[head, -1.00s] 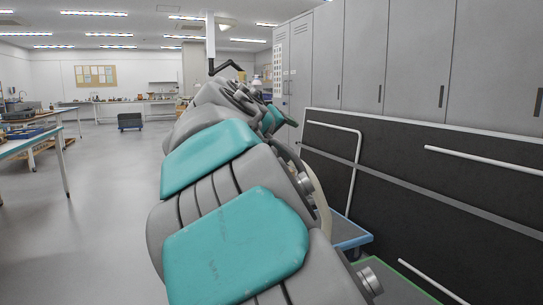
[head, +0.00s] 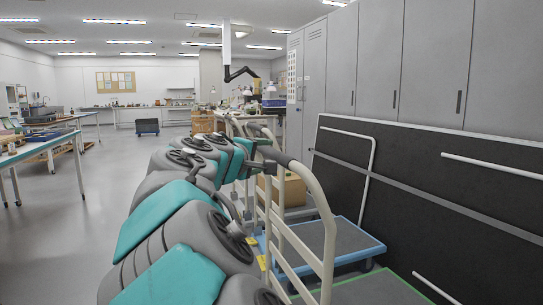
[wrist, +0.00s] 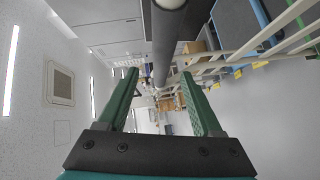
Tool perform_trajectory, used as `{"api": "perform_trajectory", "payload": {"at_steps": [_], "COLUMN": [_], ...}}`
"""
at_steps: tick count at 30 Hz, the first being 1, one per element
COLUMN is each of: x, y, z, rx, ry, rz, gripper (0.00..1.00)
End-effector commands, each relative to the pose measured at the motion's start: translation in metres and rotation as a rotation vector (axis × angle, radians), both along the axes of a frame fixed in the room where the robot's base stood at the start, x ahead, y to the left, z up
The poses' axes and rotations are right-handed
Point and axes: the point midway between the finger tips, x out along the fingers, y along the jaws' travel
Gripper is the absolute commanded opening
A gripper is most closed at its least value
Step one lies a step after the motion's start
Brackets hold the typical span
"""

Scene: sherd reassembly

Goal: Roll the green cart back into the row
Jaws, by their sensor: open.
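The green cart (head: 375,287) shows at the bottom right of the head view as a grey deck with a green edge, partly cut off by the frame. A cream tube handle frame (head: 326,225) with a grey grip rises in front of it, beside my arm. In the wrist view my gripper (wrist: 158,75) has its two green fingers apart. A grey bar (wrist: 167,45) runs lengthwise in line with the gap between them. I cannot tell whether it touches a finger. In the head view my arm reaches forward to the handles, and the fingertips are hard to make out.
A blue cart (head: 345,243) stands just beyond the green one, and a cardboard box (head: 290,190) sits farther back. Dark panels (head: 430,210) and grey lockers (head: 420,60) line the right side. Tables (head: 40,140) stand at the left, with open floor (head: 80,245) between.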

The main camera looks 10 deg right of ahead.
Motion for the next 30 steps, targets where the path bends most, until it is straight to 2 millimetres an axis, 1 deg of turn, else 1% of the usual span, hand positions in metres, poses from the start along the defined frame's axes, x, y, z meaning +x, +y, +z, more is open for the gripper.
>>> {"api": "perform_trajectory", "payload": {"at_steps": [2, 5, 8, 12, 18, 23, 30], "x": [0.000, 0.005, 0.017, 0.037, 0.056, 0.063, 0.064], "y": [0.002, -0.002, -0.009, -0.021, -0.033, -0.037, -0.038], "z": [-0.004, -0.005, -0.008, -0.012, -0.013, -0.015, -0.015], "rx": [-0.030, -0.039, -0.038, -0.038, -0.037, -0.037, -0.037], "ry": [0.015, 0.020, 0.020, 0.023, 0.017, 0.018, 0.018], "rz": [0.006, 0.006, 0.004, 0.004, 0.007, 0.007, 0.006], "gripper": [0.67, 0.67, 0.67, 0.67, 0.67, 0.67, 0.67]}}
